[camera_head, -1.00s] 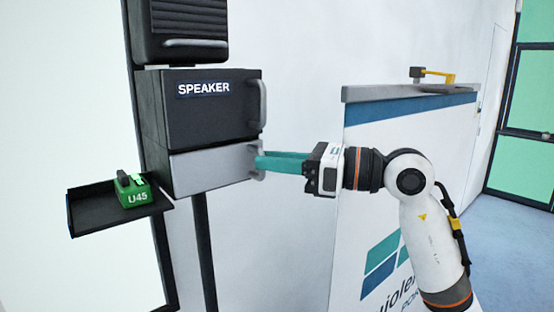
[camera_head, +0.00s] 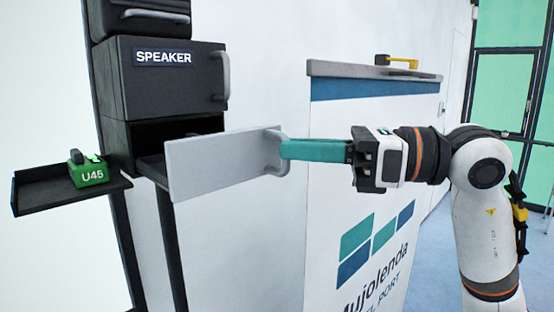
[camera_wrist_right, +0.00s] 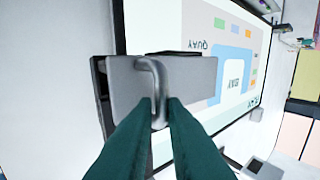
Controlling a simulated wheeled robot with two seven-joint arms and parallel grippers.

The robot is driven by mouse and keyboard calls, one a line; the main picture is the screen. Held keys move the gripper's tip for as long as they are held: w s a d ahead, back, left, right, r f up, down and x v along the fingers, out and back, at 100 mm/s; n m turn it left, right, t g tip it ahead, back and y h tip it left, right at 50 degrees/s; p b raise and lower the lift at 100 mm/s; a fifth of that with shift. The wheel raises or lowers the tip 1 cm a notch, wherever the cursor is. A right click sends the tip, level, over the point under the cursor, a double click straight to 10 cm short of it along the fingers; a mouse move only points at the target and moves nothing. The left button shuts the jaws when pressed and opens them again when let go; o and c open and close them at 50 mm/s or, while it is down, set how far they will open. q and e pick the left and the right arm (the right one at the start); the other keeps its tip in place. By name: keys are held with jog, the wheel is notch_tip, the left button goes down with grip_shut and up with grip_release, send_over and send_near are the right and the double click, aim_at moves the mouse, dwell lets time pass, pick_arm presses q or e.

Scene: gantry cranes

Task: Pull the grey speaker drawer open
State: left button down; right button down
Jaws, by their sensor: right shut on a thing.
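The grey speaker drawer (camera_head: 222,163) stands pulled out from the black cabinet below the SPEAKER box (camera_head: 170,88). A dark gap shows between its front panel and the cabinet. Its grey handle (camera_head: 277,152) is at the panel's right end. My right gripper (camera_head: 284,150), with teal fingers, is shut on this handle. In the right wrist view the handle (camera_wrist_right: 155,75) runs down between the fingertips, with the drawer front (camera_wrist_right: 195,78) behind it. My left gripper is not in view.
A black side tray (camera_head: 30,198) at the left holds a green U45 block (camera_head: 88,174). The upper box has its own closed handle (camera_head: 222,76). A white counter (camera_head: 330,200) with a grey top stands behind my right gripper. A yellow-armed item (camera_head: 400,61) sits on it.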

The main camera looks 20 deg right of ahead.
jog(key=shift+r, duration=0.1)
jog(key=c, duration=1.5)
grip_release()
jog(key=shift+s, duration=0.1)
jog(key=b+v, duration=0.6)
jog(key=v, duration=0.6)
